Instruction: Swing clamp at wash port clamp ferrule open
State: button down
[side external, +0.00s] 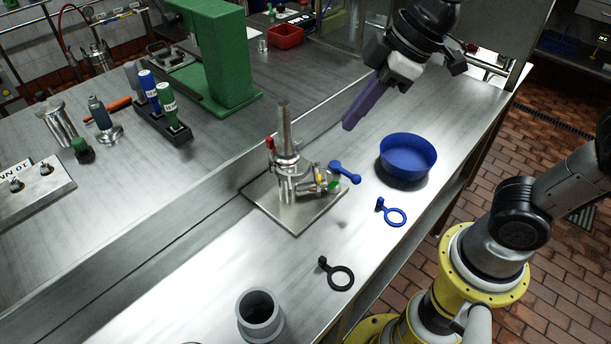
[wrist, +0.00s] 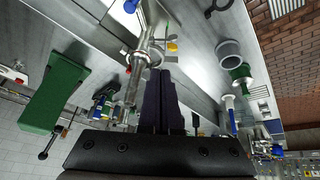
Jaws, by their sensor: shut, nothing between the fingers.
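The metal valve assembly (side external: 290,175) stands upright on a square steel plate (side external: 262,205) at the middle of the bench. It has a tall steel pipe, a ring-shaped clamp around its body, a small red part, and yellow and green parts low on its right side. A blue handle (side external: 345,172) sticks out to the right. My gripper (side external: 350,122) is above and to the right of the assembly, clear of it, with its purple fingers shut and empty. In the wrist view the assembly (wrist: 140,60) lies beyond the shut fingers (wrist: 160,78). Which clamp is the wash port's I cannot tell.
A blue round bowl (side external: 408,155), a blue ring (side external: 394,214), a black ring (side external: 339,277) and a grey cup (side external: 259,314) stand on the near bench. Behind, a green stand (side external: 225,60) and a dark rack (side external: 163,122) occupy the rear bench.

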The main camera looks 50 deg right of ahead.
jog(key=w+a+f, duration=0.2)
jog(key=a+f, duration=0.1)
jog(key=f, duration=0.3)
jog(key=w+a+f+n+g, duration=0.1)
jog(key=w+a+f, duration=0.1)
jog(key=a+f, duration=0.2)
jog(key=shift+f, duration=0.95)
jog(key=shift+a+m, duration=0.55)
jog(key=shift+m, duration=0.15)
jog(key=w+a+m+t+h, duration=0.1)
jog(key=w+a+m+h, duration=0.2)
jog(key=a+m, duration=0.3)
jog(key=w+m, duration=0.1)
jog(key=m, duration=0.3)
jog(key=shift+a+h, duration=0.15)
jog(key=shift+h, duration=0.25)
jog(key=shift+w, duration=0.1)
dwell(0.4)
